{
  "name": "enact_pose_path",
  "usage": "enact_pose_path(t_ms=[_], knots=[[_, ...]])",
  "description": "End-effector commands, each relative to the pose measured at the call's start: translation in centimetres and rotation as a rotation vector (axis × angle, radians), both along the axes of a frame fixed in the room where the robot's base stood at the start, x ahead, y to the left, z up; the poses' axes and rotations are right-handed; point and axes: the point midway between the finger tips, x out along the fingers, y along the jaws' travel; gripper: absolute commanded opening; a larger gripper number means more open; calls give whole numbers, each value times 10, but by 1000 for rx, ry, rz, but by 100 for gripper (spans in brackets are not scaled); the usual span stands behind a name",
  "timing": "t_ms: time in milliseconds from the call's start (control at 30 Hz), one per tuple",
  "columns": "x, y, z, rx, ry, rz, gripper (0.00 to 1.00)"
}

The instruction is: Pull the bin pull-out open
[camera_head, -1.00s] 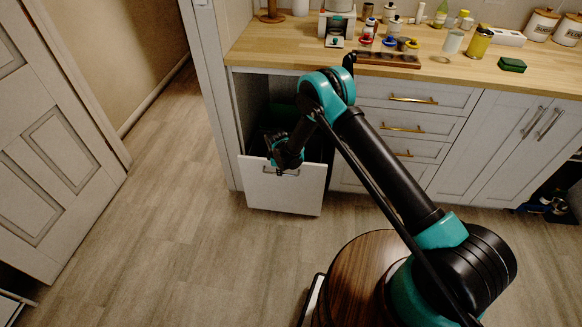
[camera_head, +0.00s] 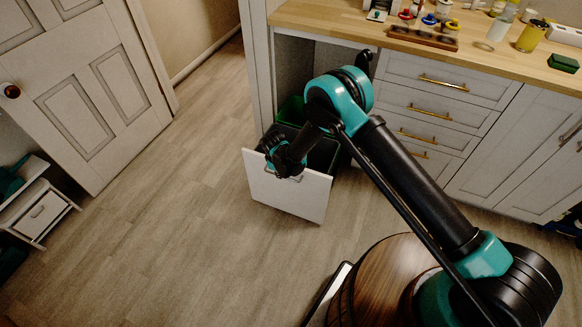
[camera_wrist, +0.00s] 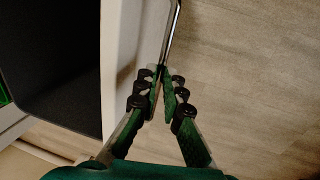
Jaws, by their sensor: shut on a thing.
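The bin pull-out stands out from the cabinet, its white front panel (camera_head: 290,192) well forward of the counter. Behind the panel a dark bin (camera_head: 322,154) and a green bin (camera_head: 291,110) show in the opening. My gripper (camera_head: 272,150) is at the panel's upper edge. In the wrist view my gripper (camera_wrist: 160,76) has its fingers closed together on the metal bar handle (camera_wrist: 172,38), which runs along the panel's outer face. The dark bin (camera_wrist: 50,50) is left of the panel there. In the head view my gripper hides part of the handle.
Drawers with brass handles (camera_head: 430,112) stand right of the opening. The wooden counter (camera_head: 330,22) carries jars and bottles. A panelled door (camera_head: 85,95) and a small white shelf unit (camera_head: 38,205) are at the left. The wood floor (camera_head: 190,230) before the pull-out is clear.

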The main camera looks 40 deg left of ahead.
Motion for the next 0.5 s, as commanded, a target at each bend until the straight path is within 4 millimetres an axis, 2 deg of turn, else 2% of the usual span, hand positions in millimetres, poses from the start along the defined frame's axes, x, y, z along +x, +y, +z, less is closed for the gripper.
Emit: enact_pose_path(t_ms=[33, 200, 500], knots=[[-9, 0, 0, 0, 1, 3, 0], [-25, 0, 0, 1, 1, 1, 0], [-35, -1, 0, 0, 1, 0, 0]])
